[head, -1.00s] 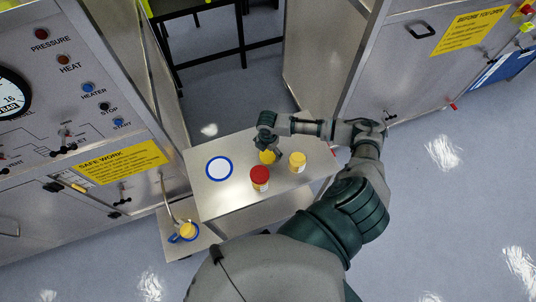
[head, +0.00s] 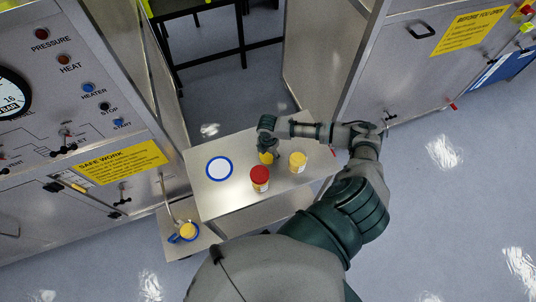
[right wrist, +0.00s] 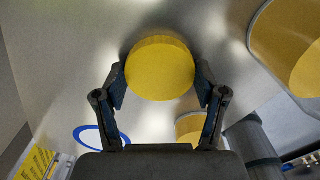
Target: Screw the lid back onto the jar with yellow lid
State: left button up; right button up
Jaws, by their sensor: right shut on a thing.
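A round yellow lid (right wrist: 160,68) sits between the two fingertips of my right gripper (right wrist: 160,84) in the right wrist view. The fingers press on its sides, so the gripper is shut on it. In the head view, the right gripper (head: 267,148) points down over the tabletop with the yellow lid (head: 266,158) at its tips. I cannot tell whether a jar is under this lid. A second yellow-topped jar (head: 298,160) stands just to the right. A red-lidded jar (head: 260,178) stands in front. My left gripper is not in view.
A blue ring with a white centre (head: 219,168) lies on the left of the metal table (head: 215,203). A blue-rimmed item with a yellow top (head: 187,231) rests on a lower shelf. Metal cabinets (head: 60,130) stand on both sides.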

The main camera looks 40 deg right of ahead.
aim_at(268, 154)
notch_tip(268, 154, up, 10)
dwell(0.5)
jog(key=w+a+r+m, duration=0.3)
jog(key=a+r+m, duration=0.3)
jog(key=m, duration=0.4)
jog(key=w+a+r+m, duration=0.4)
jog(key=a+r+m, duration=0.2)
jog(key=a+m, duration=0.2)
jog(key=shift+w+m+b, duration=0.15)
jog(key=shift+m+b, duration=0.25)
jog(key=shift+m, duration=0.8)
jog(key=shift+d+f, duration=0.1)
